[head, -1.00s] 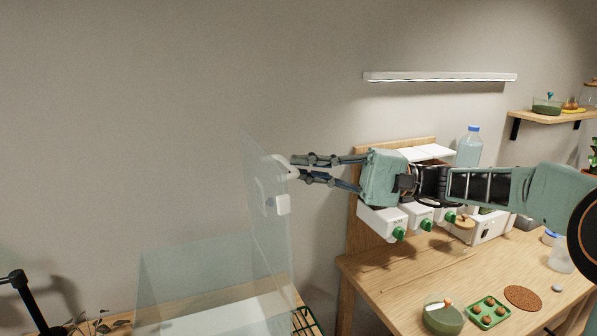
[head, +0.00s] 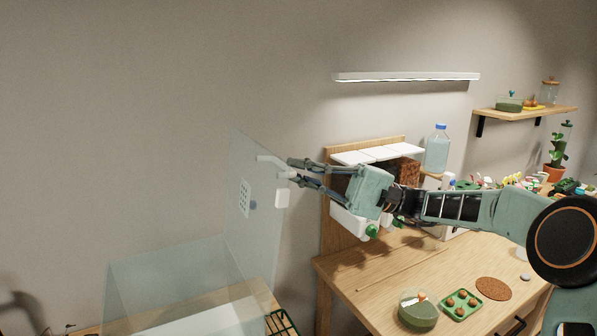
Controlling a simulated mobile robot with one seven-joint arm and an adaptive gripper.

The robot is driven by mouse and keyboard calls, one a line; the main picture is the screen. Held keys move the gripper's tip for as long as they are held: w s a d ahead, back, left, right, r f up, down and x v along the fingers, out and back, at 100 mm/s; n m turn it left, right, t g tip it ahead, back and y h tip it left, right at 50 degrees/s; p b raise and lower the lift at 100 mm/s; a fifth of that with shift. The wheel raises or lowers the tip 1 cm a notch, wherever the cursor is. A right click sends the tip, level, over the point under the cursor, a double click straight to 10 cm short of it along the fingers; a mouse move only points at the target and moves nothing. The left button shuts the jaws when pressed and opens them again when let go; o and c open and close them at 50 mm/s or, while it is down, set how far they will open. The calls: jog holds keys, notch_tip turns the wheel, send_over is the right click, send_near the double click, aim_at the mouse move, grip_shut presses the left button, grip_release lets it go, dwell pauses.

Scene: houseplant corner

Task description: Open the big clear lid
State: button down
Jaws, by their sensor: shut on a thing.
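The big clear lid (head: 246,205) stands raised, close to upright, above the right side of a clear box (head: 165,275) in the head view. A white handle (head: 270,160) sticks out from the lid's upper right. My gripper (head: 286,170) comes in from the right with its fingers shut on the handle. The fingertips partly hide the handle. A white block (head: 282,198) sits on the lid below the handle.
A wooden table (head: 370,268) at the right holds a green-based bowl (head: 417,312), a green tray (head: 461,304) and a cork mat (head: 493,288). White boxes with green knobs stand behind my wrist. The wall left of the lid is bare.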

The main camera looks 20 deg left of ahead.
jog(key=c, duration=2)
grip_release()
jog(key=shift+c, duration=0.2)
jog(key=v, duration=1.2)
jog(key=shift+r, duration=0.1)
